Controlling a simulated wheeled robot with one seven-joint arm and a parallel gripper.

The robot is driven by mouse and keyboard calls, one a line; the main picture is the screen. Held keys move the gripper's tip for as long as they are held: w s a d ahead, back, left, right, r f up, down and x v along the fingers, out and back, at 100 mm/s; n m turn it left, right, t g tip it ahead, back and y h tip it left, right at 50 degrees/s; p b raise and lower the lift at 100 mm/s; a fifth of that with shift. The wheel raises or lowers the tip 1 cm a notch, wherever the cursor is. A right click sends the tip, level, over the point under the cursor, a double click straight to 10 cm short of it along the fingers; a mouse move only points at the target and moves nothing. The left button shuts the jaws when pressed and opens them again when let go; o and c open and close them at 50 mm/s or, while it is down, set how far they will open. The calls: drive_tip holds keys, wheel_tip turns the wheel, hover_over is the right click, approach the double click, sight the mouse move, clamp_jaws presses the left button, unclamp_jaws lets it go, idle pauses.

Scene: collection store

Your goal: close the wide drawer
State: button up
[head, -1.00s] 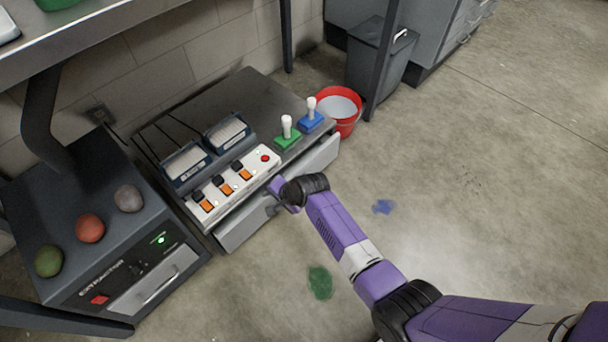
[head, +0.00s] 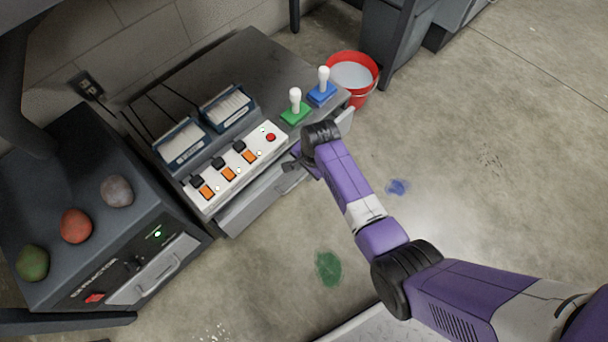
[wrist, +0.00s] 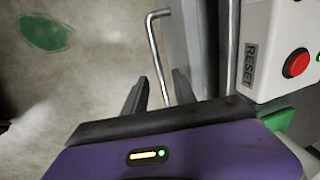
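The wide drawer (head: 250,205) is a light grey front under the switch desk, partly hidden by my arm in the head view. In the wrist view its grey front (wrist: 185,45) stands a little out from the desk, with a dark gap behind it. Its thin metal bar handle (wrist: 158,55) runs down between my fingertips. My gripper (head: 291,161) is at the drawer front in the head view. The wrist view shows my gripper (wrist: 157,92) open, its two dark fingers apart on either side of the bar; contact cannot be told.
The desk bears a white switch panel (head: 204,204), card boxes, and green (head: 295,107) and blue (head: 322,90) joysticks. A red bucket (head: 366,92) stands right of the desk. A dark cabinet (head: 75,265) with three stones stands left. Floor in front is clear, with flat paint stains.

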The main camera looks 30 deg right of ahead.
sight(303, 177)
drive_tip(key=shift+w+a+f+b, duration=0.1)
drive_tip(key=shift+f+b, duration=0.1)
drive_tip(key=shift+f, duration=0.35)
drive_tip(key=shift+w+d+f+b, duration=0.1)
drive_tip(key=shift+f+b, duration=0.15)
drive_tip(key=shift+f, duration=0.3)
drive_tip(key=shift+w+a+f+b, duration=0.1)
drive_tip(key=shift+f+b, duration=0.1)
drive_tip(key=shift+f, duration=0.35)
clamp_jaws()
